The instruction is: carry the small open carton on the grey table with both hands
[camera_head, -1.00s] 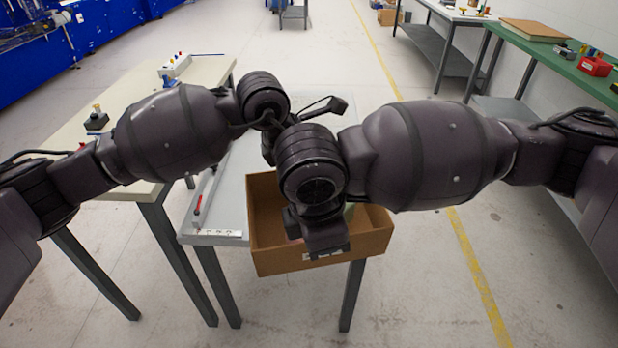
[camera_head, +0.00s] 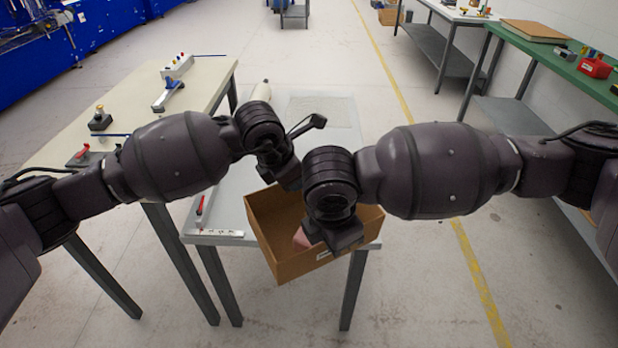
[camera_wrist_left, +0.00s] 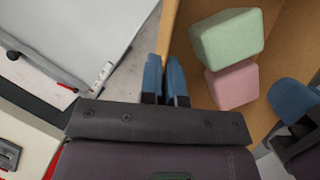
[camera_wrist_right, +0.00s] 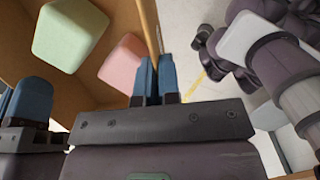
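The small open carton (camera_head: 268,235) is brown and sits askew at the front edge of the grey table (camera_head: 225,180), its near corner past that edge. I cannot tell whether it touches the table. Inside are a green foam block (camera_wrist_left: 227,38) and a pink foam block (camera_wrist_left: 234,86), both also in the right wrist view. My left gripper (camera_wrist_left: 165,78) has its blue fingers closed on one carton wall. My right gripper (camera_wrist_right: 155,78) has its fingers closed on another wall. In the head view my wrists hide both sets of fingertips.
A red-handled tool (camera_head: 200,204) and a white strip (camera_head: 217,233) lie on the grey table's near left. A pale bottle-like object (camera_head: 264,90) is at its back. A beige table (camera_head: 130,115) with several devices stands left. Floor is open in front and right.

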